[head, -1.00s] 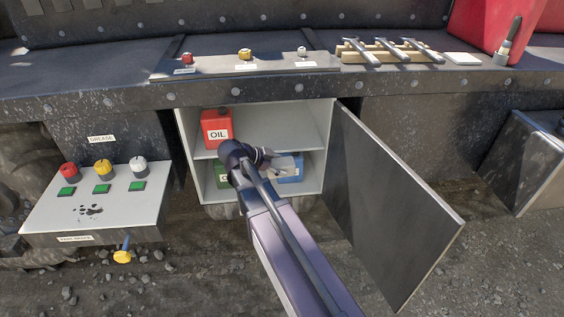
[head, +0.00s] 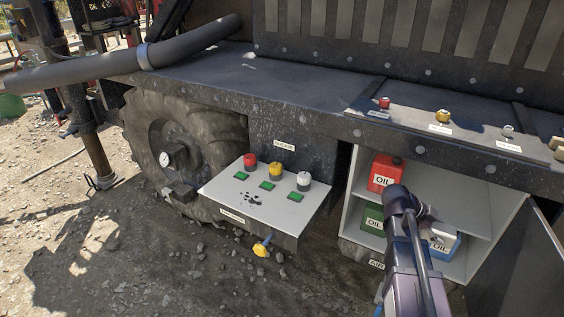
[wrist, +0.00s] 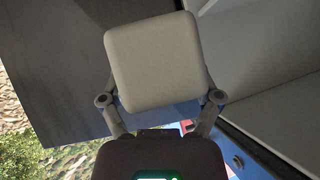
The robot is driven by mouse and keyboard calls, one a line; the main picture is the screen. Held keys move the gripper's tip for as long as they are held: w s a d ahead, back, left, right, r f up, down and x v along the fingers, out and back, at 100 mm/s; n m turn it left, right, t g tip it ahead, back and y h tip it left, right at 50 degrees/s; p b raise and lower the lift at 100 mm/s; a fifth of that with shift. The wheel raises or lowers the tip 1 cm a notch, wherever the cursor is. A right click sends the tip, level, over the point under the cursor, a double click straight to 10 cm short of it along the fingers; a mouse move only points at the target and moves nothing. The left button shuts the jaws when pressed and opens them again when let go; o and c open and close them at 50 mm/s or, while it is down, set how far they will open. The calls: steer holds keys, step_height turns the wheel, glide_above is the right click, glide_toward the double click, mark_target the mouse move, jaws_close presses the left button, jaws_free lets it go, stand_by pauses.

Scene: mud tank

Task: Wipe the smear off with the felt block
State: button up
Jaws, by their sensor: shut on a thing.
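The smear (head: 252,198) is a cluster of dark blotches on the pale top of the control panel (head: 222,201), at lower centre of the head view. It lies in front of the green buttons. My gripper (wrist: 160,98) is shut on a pale grey felt block (wrist: 155,62), a rounded square that fills the upper middle of the wrist view. In the head view my arm reaches to the open cabinet, right of the panel and well apart from the smear. My arm mostly hides the gripper and block there.
Red, yellow and white knobs (head: 276,171) rise behind the smear. A yellow-handled valve (head: 261,248) sticks out below.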

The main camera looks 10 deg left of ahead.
mark_target(441, 229)
step_height(441, 229, up, 15)
steer(key=p, duration=1.3)
steer(key=shift+f, duration=0.2)
steer(key=shift+s, duration=0.2)
